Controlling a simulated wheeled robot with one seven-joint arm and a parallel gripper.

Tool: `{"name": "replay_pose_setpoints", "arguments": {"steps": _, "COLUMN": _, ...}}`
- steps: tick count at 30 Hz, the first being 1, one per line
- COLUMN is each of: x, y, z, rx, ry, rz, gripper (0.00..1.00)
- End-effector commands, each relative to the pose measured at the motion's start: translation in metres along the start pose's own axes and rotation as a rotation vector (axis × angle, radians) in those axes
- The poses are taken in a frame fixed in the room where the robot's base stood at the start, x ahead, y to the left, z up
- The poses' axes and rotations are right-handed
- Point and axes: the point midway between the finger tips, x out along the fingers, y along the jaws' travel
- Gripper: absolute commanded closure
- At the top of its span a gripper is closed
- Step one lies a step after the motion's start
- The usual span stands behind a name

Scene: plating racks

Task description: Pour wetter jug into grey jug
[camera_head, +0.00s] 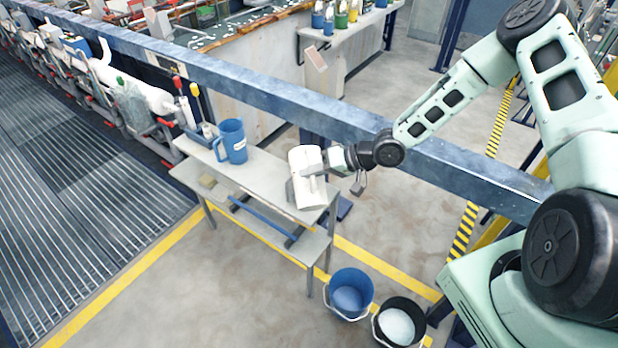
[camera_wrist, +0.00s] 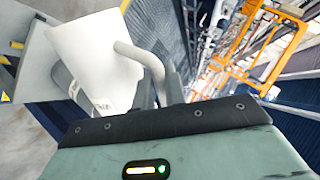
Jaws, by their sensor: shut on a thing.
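A pale off-white jug (camera_head: 306,192) is at the right end of the bench in the head view. My gripper (camera_head: 320,168) is shut on its handle. In the wrist view the jug's body (camera_wrist: 95,60) and handle (camera_wrist: 150,65) fill the upper left, with the gripper fingers (camera_wrist: 166,92) at the handle. I cannot tell if the jug touches the bench. A darker grey shape (camera_head: 290,193) shows at its left edge, mostly hidden; I cannot tell what it is. A blue jug (camera_head: 233,143) with a white label stands upright farther left. Liquid inside the jugs is not visible.
The pale bench (camera_head: 262,178) has a lower shelf and clear top between the jugs. A blue beam (camera_head: 290,112) runs behind it. A blue bucket (camera_head: 350,292) and a black bucket (camera_head: 399,325) stand on the floor at front right. Bottles crowd the back left.

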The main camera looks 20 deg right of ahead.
Motion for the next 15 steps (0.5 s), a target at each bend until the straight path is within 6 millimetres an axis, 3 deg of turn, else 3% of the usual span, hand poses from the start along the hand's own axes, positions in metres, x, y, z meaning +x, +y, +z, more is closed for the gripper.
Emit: {"name": "replay_pose_setpoints", "arguments": {"steps": 15, "x": -0.005, "y": -0.007, "z": -0.013, "rx": 0.062, "ry": -0.041, "rz": 0.001, "gripper": 1.00}}
